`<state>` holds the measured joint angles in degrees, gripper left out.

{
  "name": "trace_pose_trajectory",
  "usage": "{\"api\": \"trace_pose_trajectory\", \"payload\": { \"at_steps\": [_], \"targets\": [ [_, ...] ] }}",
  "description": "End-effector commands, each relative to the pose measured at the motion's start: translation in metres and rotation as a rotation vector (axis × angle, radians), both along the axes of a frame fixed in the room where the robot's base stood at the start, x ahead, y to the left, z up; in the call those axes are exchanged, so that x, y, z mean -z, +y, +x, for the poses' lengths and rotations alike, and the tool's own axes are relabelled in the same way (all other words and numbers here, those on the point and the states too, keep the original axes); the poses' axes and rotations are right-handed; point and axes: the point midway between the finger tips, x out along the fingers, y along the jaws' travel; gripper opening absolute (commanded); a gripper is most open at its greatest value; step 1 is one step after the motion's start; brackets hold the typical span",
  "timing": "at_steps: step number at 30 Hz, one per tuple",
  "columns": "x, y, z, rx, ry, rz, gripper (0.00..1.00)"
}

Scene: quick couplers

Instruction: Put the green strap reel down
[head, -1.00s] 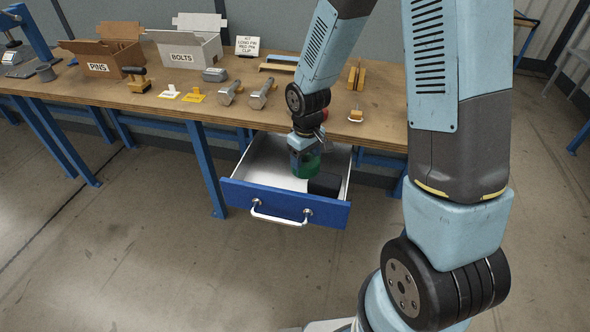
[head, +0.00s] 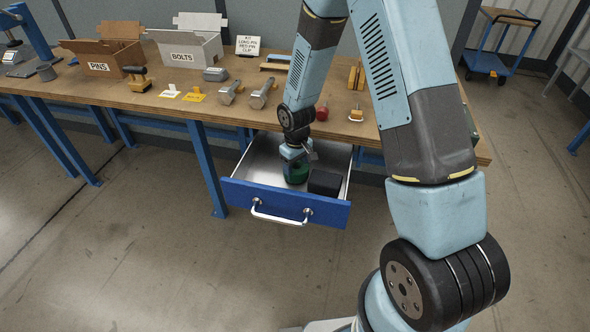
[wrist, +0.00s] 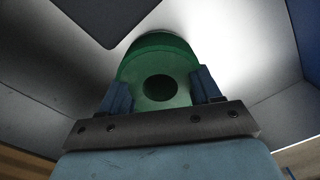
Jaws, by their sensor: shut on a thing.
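The green strap reel (head: 297,174) is inside the open drawer (head: 250,186), left of a black box (head: 325,183). My gripper (head: 297,160) reaches down into the drawer from above, and its jaws are shut on the reel. In the wrist view the reel (wrist: 158,75) shows its round dark hole, with the blue fingers of my gripper (wrist: 158,90) on either side of it. The reel is low in the drawer, but I cannot tell whether it touches the drawer floor.
The blue drawer front (head: 283,203) with its pale handle sticks out below the wooden bench (head: 150,103). Boxes marked PINS (head: 105,60) and BOLTS (head: 186,48), metal bolts (head: 262,94) and a red-handled tool (head: 322,112) stand on the bench. The drawer's left part is free.

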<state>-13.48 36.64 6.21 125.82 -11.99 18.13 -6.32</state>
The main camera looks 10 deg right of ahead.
Motion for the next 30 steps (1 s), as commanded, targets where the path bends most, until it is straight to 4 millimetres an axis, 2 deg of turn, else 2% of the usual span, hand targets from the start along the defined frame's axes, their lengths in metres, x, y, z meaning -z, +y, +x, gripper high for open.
{"api": "trace_pose_trajectory", "payload": {
  "at_steps": [3, 12, 13, 21, 30],
  "targets": [
    [0.0078, -0.0002, 0.0001, 0.0, 0.0, 0.0, 0.26],
    [0.0091, 0.0, 0.0, 0.0, -0.001, 0.001, 0.26],
    [0.0095, 0.0, 0.0, 0.0, 0.0, 0.0, 0.64],
    [0.0091, 0.0004, 0.0, 0.0, -0.001, 0.001, 0.88],
    [0.0062, 0.0008, 0.0002, -0.001, -0.002, 0.0, 0.88]
  ]
}}
